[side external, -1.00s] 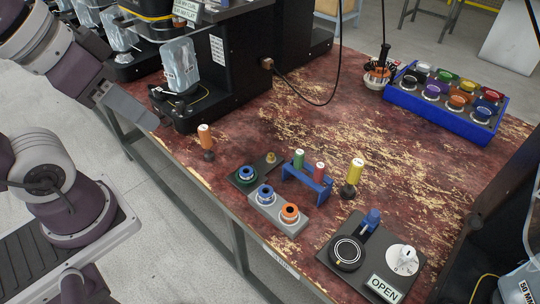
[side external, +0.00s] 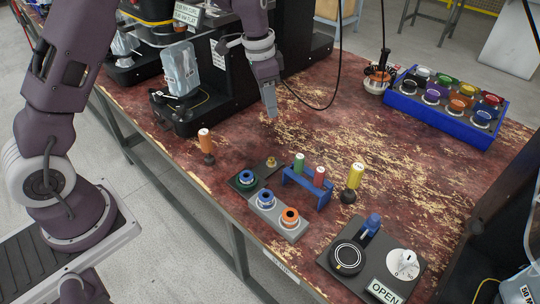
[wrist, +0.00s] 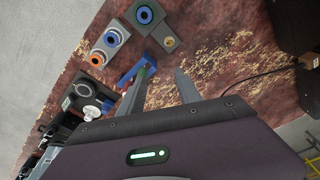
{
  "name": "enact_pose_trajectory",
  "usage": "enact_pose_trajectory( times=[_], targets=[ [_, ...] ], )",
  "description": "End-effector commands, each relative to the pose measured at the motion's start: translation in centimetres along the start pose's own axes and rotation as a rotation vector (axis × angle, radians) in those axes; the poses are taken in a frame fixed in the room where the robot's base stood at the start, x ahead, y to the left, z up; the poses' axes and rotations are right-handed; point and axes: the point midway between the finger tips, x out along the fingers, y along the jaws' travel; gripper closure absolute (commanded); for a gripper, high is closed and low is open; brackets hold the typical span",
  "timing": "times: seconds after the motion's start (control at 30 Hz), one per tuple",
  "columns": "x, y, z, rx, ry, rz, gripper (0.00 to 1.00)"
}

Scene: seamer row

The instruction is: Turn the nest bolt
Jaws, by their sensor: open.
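In the wrist view the brass bolt (wrist: 169,42) shows beside the blue ring on the dark block (wrist: 158,29). My gripper (side external: 271,114) hangs above the table, behind and above the block, pointing down. In the wrist view my gripper (wrist: 163,70) has its two fingers apart with nothing between them. The bolt lies beyond the fingertips, untouched.
A grey block (side external: 283,227) with blue and orange rings adjoins the dark one. A blue rack (side external: 306,185) holds green and red handles close by. Orange (side external: 205,139) and yellow (side external: 355,175) handles stand at either side. A black plate (side external: 332,255) with dial and OPEN sign is front right.

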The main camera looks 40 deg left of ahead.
Motion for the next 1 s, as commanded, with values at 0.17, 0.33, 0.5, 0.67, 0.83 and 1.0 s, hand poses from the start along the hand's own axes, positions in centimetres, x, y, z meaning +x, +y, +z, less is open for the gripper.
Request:
enact_pose_trajectory(
  times=[0.17, 0.33, 0.5, 0.67, 0.83, 1.0],
  targets=[
    [12.4, -3.2, 0.2, 0.175, -0.107, 0.019, 0.60],
    [16.7, -3.9, 0.9, 0.246, -0.137, 0.028, 0.60],
    [19.7, -3.8, 1.4, 0.249, -0.140, 0.030, 0.60],
    [22.5, -3.7, 1.8, 0.248, -0.139, 0.030, 0.60],
    [23.5, -3.7, 1.9, 0.247, -0.138, 0.028, 0.60],
    [23.5, -3.7, 1.9, 0.247, -0.137, 0.028, 0.60]
  ],
)
